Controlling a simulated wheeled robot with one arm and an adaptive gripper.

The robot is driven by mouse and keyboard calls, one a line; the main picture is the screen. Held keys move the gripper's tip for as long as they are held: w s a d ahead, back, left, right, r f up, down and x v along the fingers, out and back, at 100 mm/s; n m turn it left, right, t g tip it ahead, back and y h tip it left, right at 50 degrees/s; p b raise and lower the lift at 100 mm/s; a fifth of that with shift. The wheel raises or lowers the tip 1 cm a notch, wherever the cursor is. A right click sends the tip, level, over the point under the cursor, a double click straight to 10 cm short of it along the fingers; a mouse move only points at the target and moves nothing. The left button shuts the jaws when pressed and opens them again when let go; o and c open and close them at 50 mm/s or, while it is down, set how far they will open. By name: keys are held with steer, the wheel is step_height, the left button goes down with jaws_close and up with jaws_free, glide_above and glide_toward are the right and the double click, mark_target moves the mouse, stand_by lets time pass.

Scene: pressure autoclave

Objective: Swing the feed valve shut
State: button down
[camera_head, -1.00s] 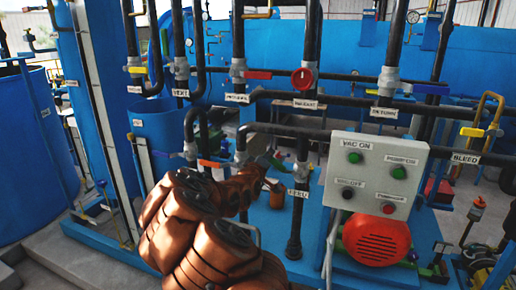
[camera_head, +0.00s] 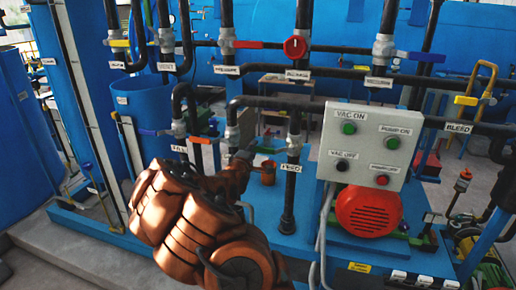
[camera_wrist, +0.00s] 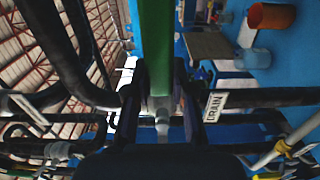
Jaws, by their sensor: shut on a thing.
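The feed valve stands on a dark vertical pipe with a white FEED label (camera_head: 290,168), left of the grey control box in the head view. My gripper (camera_head: 246,157) is beside this pipe, on its left, mostly hidden by my copper-coloured arm. In the wrist view a green lever (camera_wrist: 156,45) runs down from the top edge between the two dark fingers of my gripper (camera_wrist: 160,105). The fingers are shut on it. Where the lever joins the valve is hard to make out. The wrist view does not show the FEED label.
The control box (camera_head: 368,145) and red motor (camera_head: 368,212) stand to the right. An orange-red lever (camera_head: 200,140) is close on the left. A horizontal pipe (camera_head: 265,102) crosses above my gripper. A DRAIN label (camera_wrist: 215,105) shows in the wrist view.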

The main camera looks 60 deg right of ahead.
steer(key=shift+f, duration=0.2)
steer(key=c, duration=1)
jaws_free()
steer(key=shift+o, duration=0.2)
steer(key=shift+a, duration=0.1)
steer(key=v, duration=1.1)
steer(key=shift+a, duration=0.35)
steer(key=shift+s+r, duration=0.1)
